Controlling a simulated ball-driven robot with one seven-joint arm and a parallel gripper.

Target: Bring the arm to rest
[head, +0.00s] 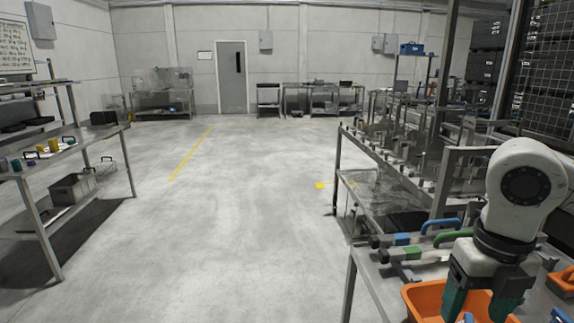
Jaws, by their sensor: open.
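My gripper (480,303) is at the lower right of the head view, pointing down, its two green-tipped fingers spread apart. It hangs over or in front of an orange bin (425,298) on the near right table; whether the fingers reach inside the bin cannot be told. Nothing shows between the fingers. My white arm link rises above the gripper at the right edge. The fingertips' lower ends are close to the bottom edge of the frame.
Blue-handled and green-handled tools (440,226) lie on the right table behind the bin. A long metal rack (385,165) stands beyond. A shelf bench (75,150) stands at the left. The concrete floor (225,220) between is clear, up to a grey door (231,80).

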